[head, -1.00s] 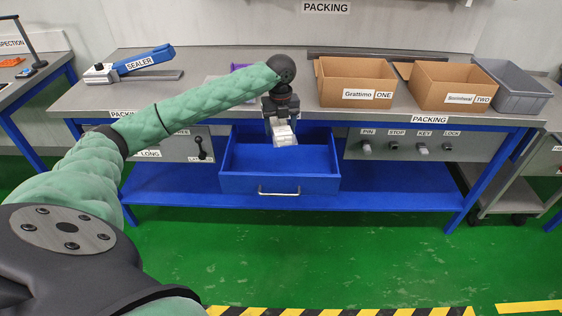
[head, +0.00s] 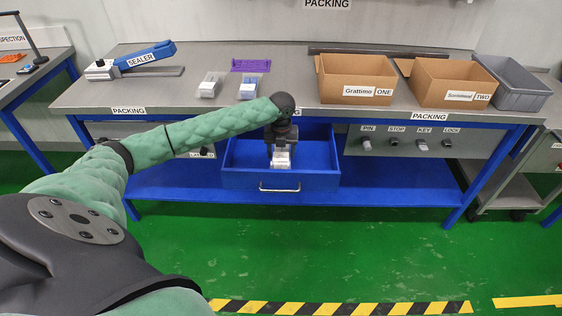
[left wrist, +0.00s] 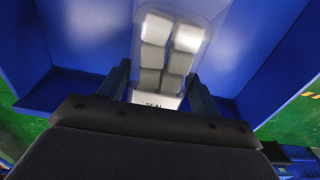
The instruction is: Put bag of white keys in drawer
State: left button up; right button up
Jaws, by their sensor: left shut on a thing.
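The bag of white keys (left wrist: 170,55) is a clear bag with white keycaps and a label reading "SEAL" in the left wrist view. My left gripper (left wrist: 158,95) is shut on its label end. In the head view the bag (head: 281,158) is inside the outline of the open blue drawer (head: 315,180), with my left gripper (head: 281,142) above it. I cannot tell whether the bag touches the drawer floor. The drawer is pulled out below the bench top and otherwise looks empty. My right gripper is not in view.
On the packing bench (head: 290,92) lie a bag with pale contents (head: 210,86), a bag with blue contents (head: 250,87) and a purple piece (head: 251,65). A blue sealer (head: 150,56) stands left. Two cardboard boxes (head: 355,92) (head: 450,98) and a grey bin (head: 508,97) stand right.

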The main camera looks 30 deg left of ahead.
aim_at(281, 151)
pick_arm(q)
jog(key=shift+f+p, duration=0.35)
jog(key=shift+f, duration=2.35)
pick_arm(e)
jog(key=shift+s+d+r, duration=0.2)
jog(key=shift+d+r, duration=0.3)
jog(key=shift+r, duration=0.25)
pick_arm(q)
jog(key=o, duration=1.1)
jog(key=shift+f, duration=0.15)
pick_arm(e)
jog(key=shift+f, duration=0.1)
pick_arm(q)
jog(key=shift+r, duration=0.45)
notch_tip(281, 151, up, 12)
jog(key=shift+f+b, duration=0.25)
jog(key=shift+b, duration=0.7)
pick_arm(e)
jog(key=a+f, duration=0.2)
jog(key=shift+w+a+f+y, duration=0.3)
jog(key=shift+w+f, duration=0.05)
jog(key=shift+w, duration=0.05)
